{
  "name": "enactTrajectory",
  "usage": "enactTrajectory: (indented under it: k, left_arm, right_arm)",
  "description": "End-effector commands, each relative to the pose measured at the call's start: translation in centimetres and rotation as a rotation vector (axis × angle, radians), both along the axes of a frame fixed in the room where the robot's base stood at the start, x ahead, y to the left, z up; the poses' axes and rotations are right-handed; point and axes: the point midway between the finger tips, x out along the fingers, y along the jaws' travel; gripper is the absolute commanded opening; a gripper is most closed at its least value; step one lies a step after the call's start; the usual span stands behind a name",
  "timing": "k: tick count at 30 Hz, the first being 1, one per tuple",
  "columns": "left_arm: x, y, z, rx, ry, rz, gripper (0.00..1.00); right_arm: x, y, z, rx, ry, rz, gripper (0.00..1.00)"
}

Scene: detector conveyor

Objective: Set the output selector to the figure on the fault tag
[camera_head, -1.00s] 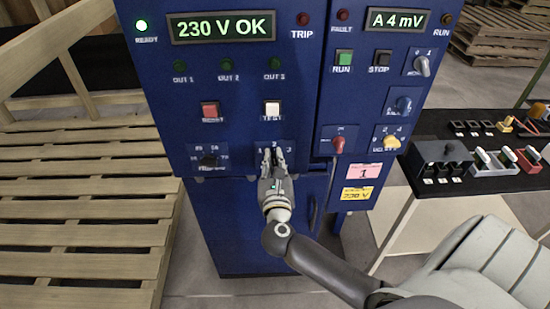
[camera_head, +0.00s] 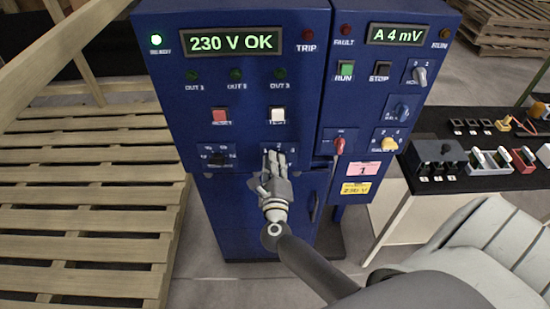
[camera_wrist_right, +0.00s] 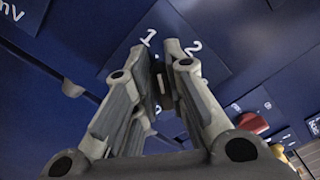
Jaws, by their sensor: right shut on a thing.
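The pink fault tag (camera_head: 361,171) on the right cabinet reads 1. The output selector's plate (camera_head: 291,152) is below the TEST button, with figures 2 and 3 showing and the rest behind my gripper. My right gripper (camera_head: 273,157) is at this plate, shut on the selector knob. In the right wrist view the dark knob (camera_wrist_right: 163,84) with a white mark sits between the two fingers (camera_wrist_right: 160,75). The figures 1 (camera_wrist_right: 148,38) and 2 (camera_wrist_right: 194,47) show just beyond the fingertips. The knob's exact pointing is hard to tell. My left gripper is out of view.
A display (camera_head: 232,42) reads 230 V OK. Near the selector are a black knob (camera_head: 218,160), a red knob (camera_head: 339,145) and a yellow knob (camera_head: 389,145). A yellow label (camera_head: 356,190) hangs under the pink tag. A black bench (camera_head: 490,180) with parts stands right.

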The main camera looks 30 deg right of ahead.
Motion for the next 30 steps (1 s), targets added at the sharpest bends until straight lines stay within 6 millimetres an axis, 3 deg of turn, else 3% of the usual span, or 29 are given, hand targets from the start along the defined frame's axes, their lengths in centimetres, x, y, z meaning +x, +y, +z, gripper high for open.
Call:
enactTrajectory:
  k: [23, 24, 28, 30]
  left_arm:
    - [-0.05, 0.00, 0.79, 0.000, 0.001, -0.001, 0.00]
    - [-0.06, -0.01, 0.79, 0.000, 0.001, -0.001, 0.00]
    - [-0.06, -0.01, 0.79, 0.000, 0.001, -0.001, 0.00]
    - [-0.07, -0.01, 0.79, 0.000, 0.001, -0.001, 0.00]
  right_arm:
    - [0.10, 0.00, -0.07, -0.092, 0.053, -0.002, 0.00]
    - [0.10, 0.00, -0.07, -0.092, 0.053, -0.002, 0.17]
    - [0.10, 0.00, -0.07, -0.091, 0.053, -0.002, 0.34]
    - [0.10, 0.00, -0.07, -0.091, 0.053, -0.002, 0.35]
